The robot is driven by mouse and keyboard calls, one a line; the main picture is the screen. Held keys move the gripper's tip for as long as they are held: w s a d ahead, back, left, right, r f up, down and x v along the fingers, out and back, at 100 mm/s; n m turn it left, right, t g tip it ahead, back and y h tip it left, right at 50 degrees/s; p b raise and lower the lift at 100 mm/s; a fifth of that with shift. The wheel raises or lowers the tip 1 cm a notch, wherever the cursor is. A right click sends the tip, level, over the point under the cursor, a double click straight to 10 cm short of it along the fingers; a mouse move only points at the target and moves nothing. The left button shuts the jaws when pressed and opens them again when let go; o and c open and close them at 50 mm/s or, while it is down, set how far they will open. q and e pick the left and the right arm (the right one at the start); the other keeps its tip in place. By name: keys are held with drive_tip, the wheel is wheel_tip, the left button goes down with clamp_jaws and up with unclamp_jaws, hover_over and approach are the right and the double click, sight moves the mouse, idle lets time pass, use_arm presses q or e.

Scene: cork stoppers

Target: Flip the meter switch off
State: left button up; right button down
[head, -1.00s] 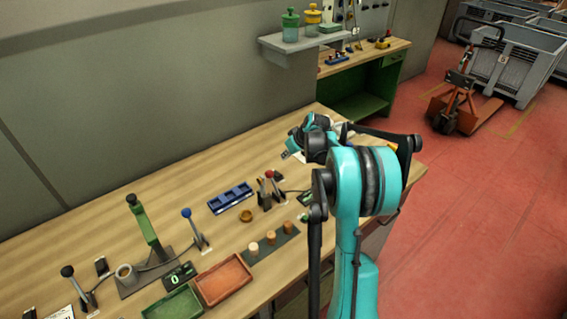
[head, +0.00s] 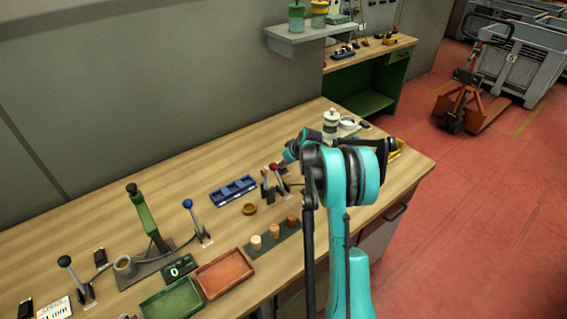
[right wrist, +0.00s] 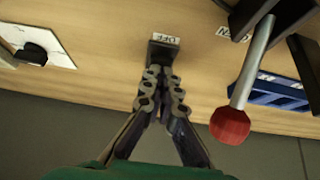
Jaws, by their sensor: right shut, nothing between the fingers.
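My right gripper (right wrist: 160,75) is shut and empty in the right wrist view. Its fingertips are close to a small dark block (right wrist: 165,50) with a white label that seems to read OFF; I cannot tell whether they touch it. In the head view my right arm hides most of this area. A lever with a red ball knob (right wrist: 231,125) stands right of the fingers; it also shows in the head view (head: 274,168). A small display (head: 178,268) reads 0 on the bench. I cannot tell which part is the meter switch. My left gripper is not in view.
Beside the red lever lies a blue tray (head: 233,191). A blue-knobbed lever (head: 188,204), a green press (head: 147,218), a red tray (head: 224,278), a green tray (head: 172,301) and several corks stand along the wooden bench. A white plate (right wrist: 38,45) with a black part lies left of the gripper.

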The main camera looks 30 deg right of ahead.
drive_tip(key=shift+s+f+t+b, duration=0.35)
drive_tip(key=shift+f+t+b, duration=0.35)
drive_tip(key=shift+b, duration=0.45)
drive_tip(key=shift+r+p, duration=0.3)
drive_tip(key=shift+p, duration=0.05)
drive_tip(key=shift+w, duration=0.15)
drive_tip(key=shift+w+r, duration=0.3)
drive_tip(key=shift+w, duration=0.4)
drive_tip(key=shift+a+r, duration=0.1)
